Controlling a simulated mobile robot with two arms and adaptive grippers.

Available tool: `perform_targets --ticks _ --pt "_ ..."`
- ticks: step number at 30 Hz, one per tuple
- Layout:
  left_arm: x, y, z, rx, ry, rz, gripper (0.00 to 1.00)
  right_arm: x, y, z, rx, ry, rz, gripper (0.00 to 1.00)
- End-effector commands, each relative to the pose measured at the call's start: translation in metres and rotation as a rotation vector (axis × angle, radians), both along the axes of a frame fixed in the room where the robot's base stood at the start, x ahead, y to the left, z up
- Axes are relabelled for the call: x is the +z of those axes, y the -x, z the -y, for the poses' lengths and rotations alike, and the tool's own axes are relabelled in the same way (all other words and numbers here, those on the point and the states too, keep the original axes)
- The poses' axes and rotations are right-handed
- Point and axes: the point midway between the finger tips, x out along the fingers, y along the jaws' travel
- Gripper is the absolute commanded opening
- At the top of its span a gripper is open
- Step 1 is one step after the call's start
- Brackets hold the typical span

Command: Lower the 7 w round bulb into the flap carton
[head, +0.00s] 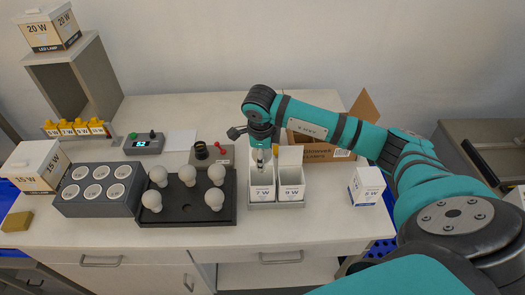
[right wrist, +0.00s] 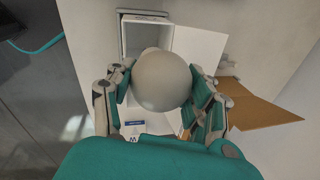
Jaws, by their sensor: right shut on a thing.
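My right gripper (head: 261,150) points down over the carton marked 7 W (head: 262,191). In the right wrist view its fingers (right wrist: 160,100) are shut on a round white bulb (right wrist: 161,80). In the head view the bulb is mostly hidden by the gripper. The 7 W carton stands upright beside the carton marked 9 W (head: 291,192), whose white flap stands up. In the right wrist view an open carton (right wrist: 125,38) and a white flap (right wrist: 200,44) show beyond the bulb. I cannot tell how far the bulb is above the carton's mouth. My left gripper is out of view.
A black tray (head: 185,215) with several round bulbs lies left of the cartons, with a grey socket block (head: 95,205) further left. A tester with a red switch (head: 218,147) is behind the tray. A brown box (head: 320,148) stands behind; a small white carton (head: 366,187) stands right.

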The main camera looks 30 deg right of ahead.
Motion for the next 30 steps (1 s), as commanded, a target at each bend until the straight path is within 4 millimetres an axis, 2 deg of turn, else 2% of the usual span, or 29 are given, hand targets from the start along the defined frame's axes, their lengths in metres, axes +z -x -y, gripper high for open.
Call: perform_targets --ticks 3,9,17,30 --pt "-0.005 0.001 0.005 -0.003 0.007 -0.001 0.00 -0.009 0.000 0.000 0.000 0.000 0.000 0.24" --pt "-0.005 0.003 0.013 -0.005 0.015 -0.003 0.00 -0.008 0.000 0.000 0.000 0.000 0.000 0.24" --pt "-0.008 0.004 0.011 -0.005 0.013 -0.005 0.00 -0.012 0.000 0.000 0.000 0.000 0.000 0.24" --pt "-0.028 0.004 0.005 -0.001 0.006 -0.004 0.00 -0.034 0.000 0.000 0.000 -0.001 0.001 0.24"
